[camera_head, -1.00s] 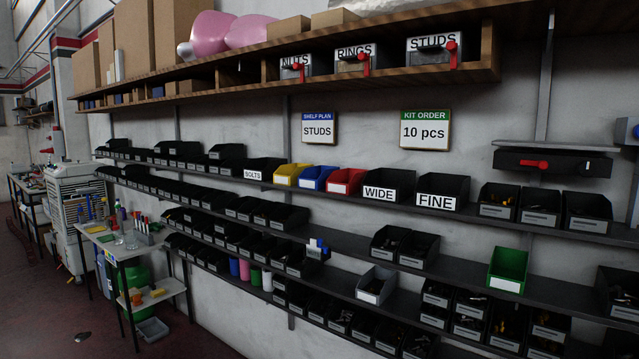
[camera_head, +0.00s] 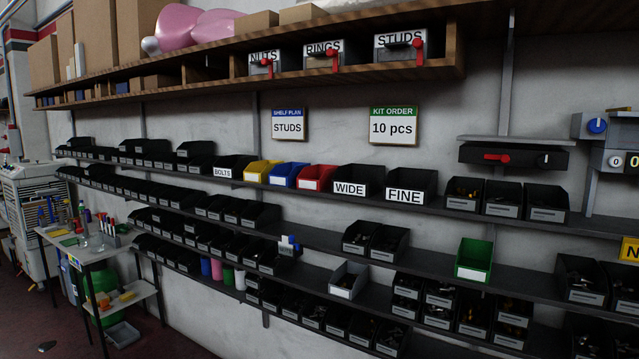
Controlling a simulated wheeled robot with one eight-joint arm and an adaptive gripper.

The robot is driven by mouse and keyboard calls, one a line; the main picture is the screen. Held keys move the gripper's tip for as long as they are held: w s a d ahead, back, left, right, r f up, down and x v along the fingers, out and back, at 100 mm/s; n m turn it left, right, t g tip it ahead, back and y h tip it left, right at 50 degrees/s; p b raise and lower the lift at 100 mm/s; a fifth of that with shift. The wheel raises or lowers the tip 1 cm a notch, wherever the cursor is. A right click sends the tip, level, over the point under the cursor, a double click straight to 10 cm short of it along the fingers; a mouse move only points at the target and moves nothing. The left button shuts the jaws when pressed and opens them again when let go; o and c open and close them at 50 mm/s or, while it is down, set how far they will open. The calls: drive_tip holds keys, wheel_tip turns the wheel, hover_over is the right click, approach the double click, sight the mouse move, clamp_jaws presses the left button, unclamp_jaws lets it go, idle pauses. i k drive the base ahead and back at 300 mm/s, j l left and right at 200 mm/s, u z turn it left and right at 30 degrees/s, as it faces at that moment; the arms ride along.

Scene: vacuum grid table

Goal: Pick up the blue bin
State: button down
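The blue bin (camera_head: 288,175) sits on the upper bin shelf, between the yellow bin (camera_head: 262,171) on its left and the red bin (camera_head: 316,178) on its right. Its open top and front lip face the room. What it holds cannot be made out. My gripper is not in view.
Black bins labelled BOLTS (camera_head: 233,167), WIDE (camera_head: 357,181) and FINE (camera_head: 410,186) share the row. A wooden shelf (camera_head: 200,86) overhangs above. A green bin (camera_head: 473,260) stands on a lower shelf. A small table (camera_head: 84,254) stands at the left; dark floor is open at lower left.

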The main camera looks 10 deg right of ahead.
sight(286, 174)
drive_tip(key=i+j, duration=0.55)
drive_tip(key=i, duration=0.25)
drive_tip(key=i+j+u, duration=0.1)
drive_tip(key=i+j, duration=0.2)
drive_tip(key=i, duration=0.1)
